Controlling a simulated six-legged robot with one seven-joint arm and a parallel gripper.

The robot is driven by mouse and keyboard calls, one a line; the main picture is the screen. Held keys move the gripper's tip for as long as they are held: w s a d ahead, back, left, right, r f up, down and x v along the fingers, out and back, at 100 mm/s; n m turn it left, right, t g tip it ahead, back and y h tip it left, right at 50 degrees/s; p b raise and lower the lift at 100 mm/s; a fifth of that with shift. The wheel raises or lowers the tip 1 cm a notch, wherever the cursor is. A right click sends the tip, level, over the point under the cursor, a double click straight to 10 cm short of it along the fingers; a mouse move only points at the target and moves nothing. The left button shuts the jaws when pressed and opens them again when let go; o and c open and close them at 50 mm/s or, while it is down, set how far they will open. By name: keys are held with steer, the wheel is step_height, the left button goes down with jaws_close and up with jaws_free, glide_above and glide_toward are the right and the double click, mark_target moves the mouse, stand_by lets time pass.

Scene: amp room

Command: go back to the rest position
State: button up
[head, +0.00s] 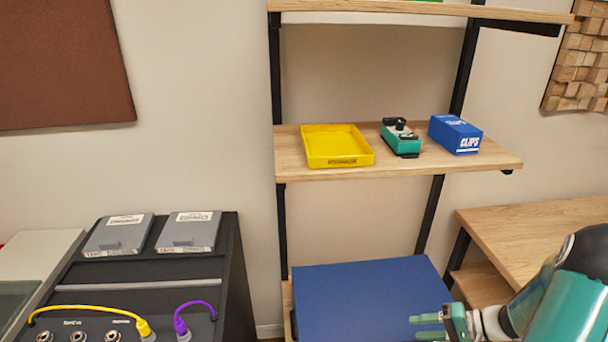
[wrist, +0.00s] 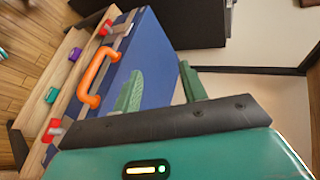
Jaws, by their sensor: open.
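My gripper (head: 437,328) shows at the bottom right of the head view, its green fingers pointing left in front of the blue case on the lower shelf. In the wrist view my gripper (wrist: 162,88) has its two green fingers apart, with nothing between them. The blue case (head: 365,295) lies behind the fingers. In the wrist view the case (wrist: 155,55) shows an orange handle (wrist: 97,78) and red latches. I cannot tell how far the fingers are from the case.
The middle shelf (head: 295,170) bears a yellow tray (head: 335,146), a green pedal (head: 400,138) and a blue clips box (head: 455,134). A black cabinet (head: 235,280) with two grey boxes stands left. A wooden desk (head: 540,230) stands right, near my arm.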

steer(key=s+a+r+n+h, duration=0.2)
steer(key=s+a+r+h, duration=0.3)
steer(key=a+r, duration=0.4)
steer(key=s+a+r+n+h, duration=0.3)
steer(key=s+a+r+h, duration=0.3)
steer(key=r, duration=1.1)
steer(key=s+a, duration=0.2)
steer(key=shift+s+a+t, duration=0.15)
steer(key=shift+a+t, duration=0.15)
steer(key=shift+a, duration=0.1)
